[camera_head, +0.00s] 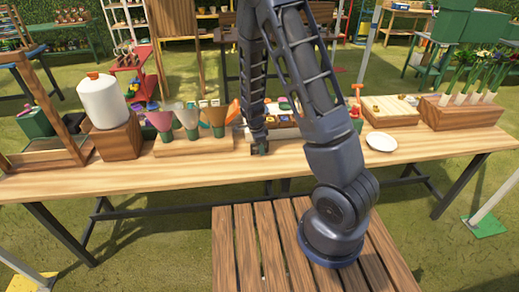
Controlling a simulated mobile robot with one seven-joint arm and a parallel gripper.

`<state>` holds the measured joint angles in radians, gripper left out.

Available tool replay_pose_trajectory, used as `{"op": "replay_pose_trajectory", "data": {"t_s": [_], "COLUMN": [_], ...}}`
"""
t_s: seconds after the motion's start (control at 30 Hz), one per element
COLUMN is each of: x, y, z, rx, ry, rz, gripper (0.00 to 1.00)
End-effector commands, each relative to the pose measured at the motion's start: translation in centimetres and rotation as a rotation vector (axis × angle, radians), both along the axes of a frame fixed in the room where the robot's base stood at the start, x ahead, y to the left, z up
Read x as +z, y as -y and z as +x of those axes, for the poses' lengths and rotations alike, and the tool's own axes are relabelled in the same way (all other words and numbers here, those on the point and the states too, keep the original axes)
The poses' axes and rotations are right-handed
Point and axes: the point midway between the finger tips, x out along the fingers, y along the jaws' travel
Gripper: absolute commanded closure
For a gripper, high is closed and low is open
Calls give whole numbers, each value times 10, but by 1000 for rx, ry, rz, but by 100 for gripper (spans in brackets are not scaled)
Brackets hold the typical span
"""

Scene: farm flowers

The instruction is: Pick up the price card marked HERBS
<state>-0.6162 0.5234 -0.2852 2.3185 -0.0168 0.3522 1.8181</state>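My gripper (260,149) hangs down at the middle of the wooden table (215,178), just at or above its top near the front of the small coloured items. The gripper is small and dark here, and I cannot tell whether its fingers are open or shut, or whether they hold anything. No card with readable HERBS lettering shows. Several small coloured items (284,104) lie behind and right of the gripper, too small to identify. My arm covers part of the table's middle and right.
Left of the gripper, a wooden holder (170,148) bears several paper cones, beside a white canister (104,101) on a wooden block. To the right are a white plate (381,142), a wooden box (389,116) and a planter (460,116). The table's front strip is mostly clear.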

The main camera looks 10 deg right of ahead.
Motion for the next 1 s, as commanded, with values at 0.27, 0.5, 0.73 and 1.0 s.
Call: {"op": "replay_pose_trajectory", "data": {"t_s": [0.27,0.5,0.73,1.0], "x": [-4,-4,-7,-7], "y": [1,1,0,1], "z": [0,0,0,0], "rx": [0,0,1,1], "ry": [1,1,1,1], "rz": [0,0,0,0], "gripper": [60,60,60,100]}}
